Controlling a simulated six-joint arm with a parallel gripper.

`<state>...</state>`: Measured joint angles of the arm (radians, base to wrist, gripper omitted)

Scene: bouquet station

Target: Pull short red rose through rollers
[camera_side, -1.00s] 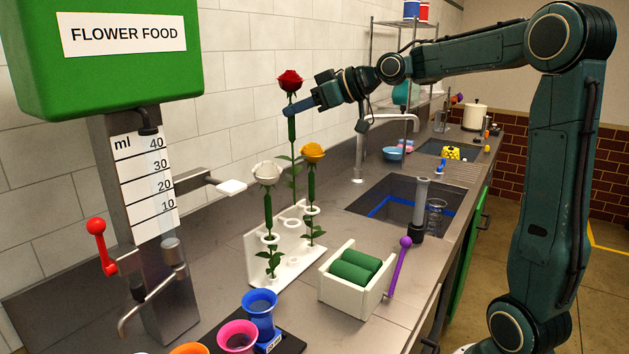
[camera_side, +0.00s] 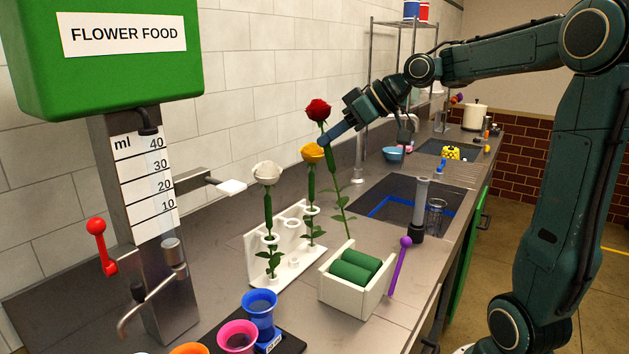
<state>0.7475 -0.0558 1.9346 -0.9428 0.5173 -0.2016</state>
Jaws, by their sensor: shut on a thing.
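The red rose (camera_side: 318,110) is upright, slightly tilted, with its green stem hanging down behind and to the right of the yellow rose. My gripper (camera_side: 326,141) is shut on its stem just below the bloom. The stem's lower end is in front of the sink's left side, and appears clear of the rack. The roller box (camera_side: 338,291) is a white open box with two green rollers (camera_side: 354,265) side by side. It stands on the counter in front of the sink, below and to the right of the rose. A purple-knobbed lever (camera_side: 405,242) is at its right side.
A white rack (camera_side: 288,216) holds a white rose (camera_side: 267,173) and a yellow rose (camera_side: 312,153), close to the red stem. A grey upright tool (camera_side: 420,195) stands by the sink (camera_side: 372,201). Blue (camera_side: 259,304) and pink (camera_side: 237,335) cups stand at the front. A faucet is behind.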

